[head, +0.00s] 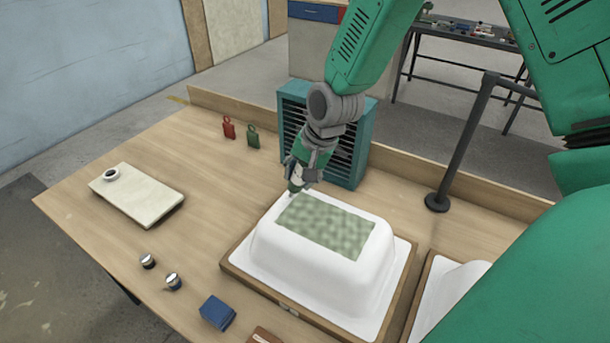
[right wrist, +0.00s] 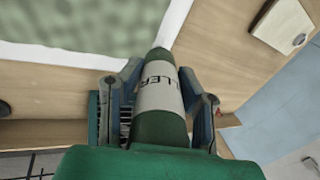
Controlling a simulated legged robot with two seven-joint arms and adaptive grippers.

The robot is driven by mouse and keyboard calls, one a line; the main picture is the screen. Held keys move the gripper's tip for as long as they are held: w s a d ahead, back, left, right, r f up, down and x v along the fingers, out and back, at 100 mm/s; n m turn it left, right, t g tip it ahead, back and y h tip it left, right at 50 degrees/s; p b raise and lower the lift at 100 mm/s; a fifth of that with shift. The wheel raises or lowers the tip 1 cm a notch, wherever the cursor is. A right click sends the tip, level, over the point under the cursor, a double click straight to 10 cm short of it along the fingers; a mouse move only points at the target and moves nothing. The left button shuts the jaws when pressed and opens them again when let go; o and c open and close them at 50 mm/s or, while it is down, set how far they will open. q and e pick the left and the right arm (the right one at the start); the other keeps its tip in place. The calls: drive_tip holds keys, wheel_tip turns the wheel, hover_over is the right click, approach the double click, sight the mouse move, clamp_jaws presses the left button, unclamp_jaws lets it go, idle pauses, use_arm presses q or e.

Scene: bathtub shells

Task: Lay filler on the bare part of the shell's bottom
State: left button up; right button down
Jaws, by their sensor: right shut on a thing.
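The white tub shell (head: 285,258) lies bottom up in a wooden frame on the table. A mottled grey-green patch (head: 325,226) covers much of its flat bottom, with white showing around it. My right gripper (head: 297,182) is over the far left end of the bottom, close to the patch's far edge. It is shut on a dark green filler tube (right wrist: 160,128) with a pale lettered label. In the right wrist view the tube points towards the shell's white rim (right wrist: 60,58) beside the patch (right wrist: 75,22). I cannot tell whether its tip touches. My left gripper is not in view.
A teal slatted cabinet (head: 353,150) stands right behind the shell. Red (head: 228,129) and green (head: 253,138) tags stand left of it. A pale board (head: 137,200), small pots (head: 173,282) and a blue block (head: 216,312) lie left. A second shell (head: 448,285) is at right.

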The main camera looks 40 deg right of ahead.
drive_tip(key=shift+s+d+r, duration=0.15)
drive_tip(key=shift+d+r, duration=0.05)
drive_tip(key=shift+d, duration=0.35)
drive_tip(key=d+r+p, duration=0.1)
drive_tip(key=r+p, duration=0.1)
drive_tip(key=p, duration=0.1)
drive_tip(key=shift+d, duration=0.1)
drive_tip(key=r, duration=0.1)
drive_tip(key=a+r+p, duration=0.1)
drive_tip(key=r, duration=0.1)
drive_tip(key=shift+a+r+p, duration=0.2)
drive_tip(key=shift+a+p, duration=0.15)
drive_tip(key=shift+a+r, duration=0.15)
drive_tip(key=shift+r, duration=0.05)
drive_tip(key=shift+d+f, duration=0.1)
drive_tip(key=shift+d, duration=0.55)
drive_tip(key=shift+d+r, duration=0.3)
drive_tip(key=shift+r, duration=0.2)
drive_tip(key=shift+a+r, duration=0.3)
drive_tip(key=shift+r, duration=0.55)
drive_tip(key=shift+a+r, duration=0.2)
drive_tip(key=shift+a, duration=0.4)
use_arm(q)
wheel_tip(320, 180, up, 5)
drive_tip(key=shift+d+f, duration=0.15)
